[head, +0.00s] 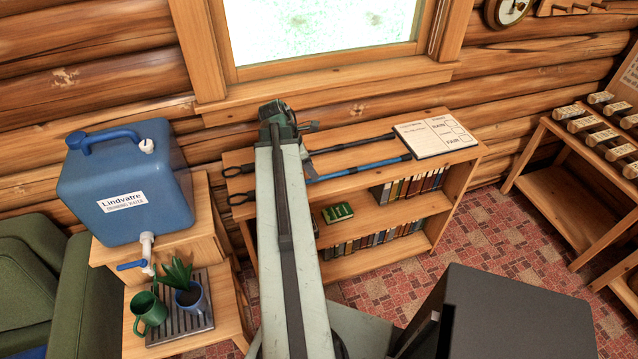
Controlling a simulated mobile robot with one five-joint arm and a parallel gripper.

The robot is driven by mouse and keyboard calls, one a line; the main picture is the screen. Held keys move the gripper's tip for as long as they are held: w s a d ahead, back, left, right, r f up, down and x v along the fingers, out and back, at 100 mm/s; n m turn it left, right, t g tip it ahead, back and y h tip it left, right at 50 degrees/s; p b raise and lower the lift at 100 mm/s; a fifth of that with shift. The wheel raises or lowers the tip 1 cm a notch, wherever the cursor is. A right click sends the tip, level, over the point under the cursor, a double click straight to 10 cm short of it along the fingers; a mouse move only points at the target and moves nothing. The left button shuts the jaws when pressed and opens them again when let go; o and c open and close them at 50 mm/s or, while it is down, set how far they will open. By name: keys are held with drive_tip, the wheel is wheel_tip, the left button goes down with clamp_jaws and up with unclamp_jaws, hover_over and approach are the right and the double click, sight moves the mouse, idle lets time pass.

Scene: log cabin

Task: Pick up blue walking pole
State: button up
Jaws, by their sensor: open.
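The blue walking pole (362,168) lies on top of the low wooden bookshelf (450,156), nearer its front edge. My gripper (308,127) is at the far end of my raised arm, over the back of the shelf top. It is open, appears empty and seems apart from the blue pole; its fingers are small and partly hidden.
A notepad (435,134) lies at the shelf's right, by the pole tips. Books (410,186) fill parts of the lower shelves. Left is a blue water container (122,180) above a green mug (149,312) and blue cup (190,298). The log wall and window sill (330,88) stand behind.

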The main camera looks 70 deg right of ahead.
sight(326, 177)
drive_tip(key=b+x, duration=0.5)
drive_tip(key=shift+f, duration=0.2)
drive_tip(key=shift+r, duration=0.2)
clamp_jaws()
drive_tip(key=shift+d, duration=0.1)
idle(0.9)
